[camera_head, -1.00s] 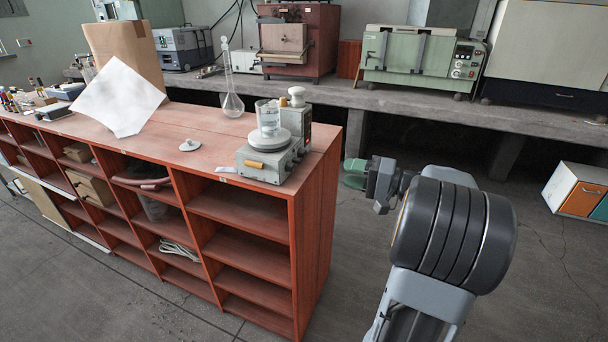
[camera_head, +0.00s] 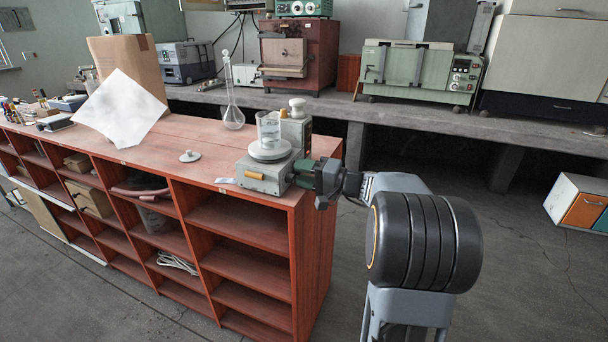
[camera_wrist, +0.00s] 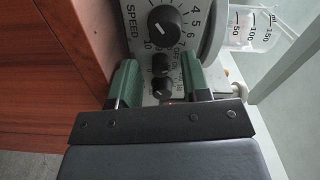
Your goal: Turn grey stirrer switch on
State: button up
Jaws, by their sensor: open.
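The grey stirrer (camera_head: 264,178) stands at the right end of the red-brown shelf unit's top, with a glass beaker (camera_head: 268,128) on its round plate. The wrist view shows its panel (camera_wrist: 150,48) with a large black SPEED dial (camera_wrist: 164,27). Beside the dial are two small black knobs; the upper knob (camera_wrist: 160,65) lies near OFF/ON lettering, the lower knob (camera_wrist: 162,86) nearer my gripper's base. My gripper (camera_head: 303,172) is at the stirrer's right side. Its green fingers (camera_wrist: 160,76) are open on either side of the small knobs. I cannot tell whether they touch anything.
A grey device with a white knob (camera_head: 297,105) stands right behind the stirrer. A tall flask (camera_head: 233,112), a small white lidded piece (camera_head: 189,156) and a white sheet (camera_head: 120,107) are farther left. The floor right of the shelf unit (camera_head: 320,235) is open.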

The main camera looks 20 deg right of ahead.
grip_shut()
jog(key=m+p, duration=0.1)
jog(key=m, duration=0.2)
jog(key=shift+r+p, duration=0.15)
jog(key=shift+p, duration=0.15)
jog(key=m+p, duration=0.1)
jog(key=m, duration=0.1)
jog(key=shift+m, duration=0.3)
grip_release()
jog(key=v, duration=1.3)
jog(key=shift+s+d+p, duration=0.2)
jog(key=shift+d+p, duration=0.1)
jog(key=shift+p, duration=0.1)
